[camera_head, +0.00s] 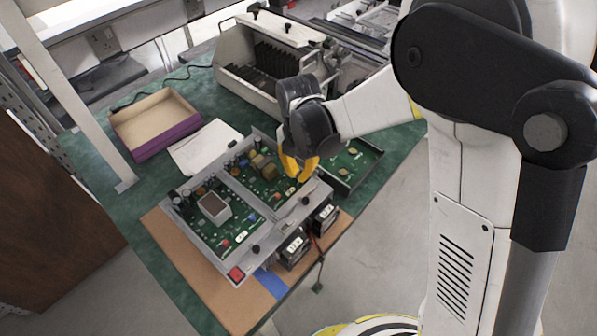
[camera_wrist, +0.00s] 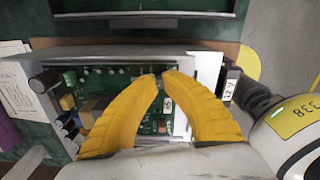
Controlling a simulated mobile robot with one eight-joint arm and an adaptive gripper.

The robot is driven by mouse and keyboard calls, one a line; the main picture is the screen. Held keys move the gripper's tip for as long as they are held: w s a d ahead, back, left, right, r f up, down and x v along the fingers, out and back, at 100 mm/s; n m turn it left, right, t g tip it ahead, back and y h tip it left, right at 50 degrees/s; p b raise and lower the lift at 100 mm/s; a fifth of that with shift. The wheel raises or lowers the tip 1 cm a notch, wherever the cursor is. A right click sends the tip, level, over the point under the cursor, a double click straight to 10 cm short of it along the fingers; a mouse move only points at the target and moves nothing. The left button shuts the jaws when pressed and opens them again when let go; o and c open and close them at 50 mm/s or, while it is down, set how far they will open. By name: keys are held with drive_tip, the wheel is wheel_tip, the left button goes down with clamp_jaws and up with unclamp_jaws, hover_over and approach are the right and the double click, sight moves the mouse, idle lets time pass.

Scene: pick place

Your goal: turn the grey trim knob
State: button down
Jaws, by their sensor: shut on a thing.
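My gripper (camera_head: 298,168) has yellow fingers and points down at the right half of the open green circuit board unit (camera_head: 250,137). In the wrist view its fingertips (camera_wrist: 161,76) come close together over the board (camera_wrist: 117,118). The gripper is shut on a small part at the board's edge side, taken as the grey trim knob. The fingers hide nearly all of the knob in both views, so its angle cannot be told.
Tall capacitors and yellow blocks (camera_head: 262,166) stand on the board beside the fingers. A smaller board in a dark tray (camera_head: 352,166) lies to the right. A purple-sided box (camera_head: 168,142) and white paper (camera_head: 205,146) lie to the left. Black connectors (camera_head: 292,250) line the front.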

sight(299, 174)
drive_tip(key=shift+n, duration=0.4)
drive_tip(key=c, duration=1.4)
unclamp_jaws()
drive_tip(key=shift+c, duration=0.2)
wheel_tip(299, 174, up, 12)
drive_tip(key=s+d+r+m+t, duration=0.3)
drive_tip(key=s+d+m, duration=0.3)
drive_tip(key=d+m, duration=0.4)
drive_tip(key=s+d+r+m+t, duration=0.3)
drive_tip(key=s+d+m, duration=0.4)
drive_tip(key=m, duration=1.3)
drive_tip(key=d+t, duration=0.1)
drive_tip(key=d, duration=0.2)
drive_tip(key=shift+m, duration=0.4)
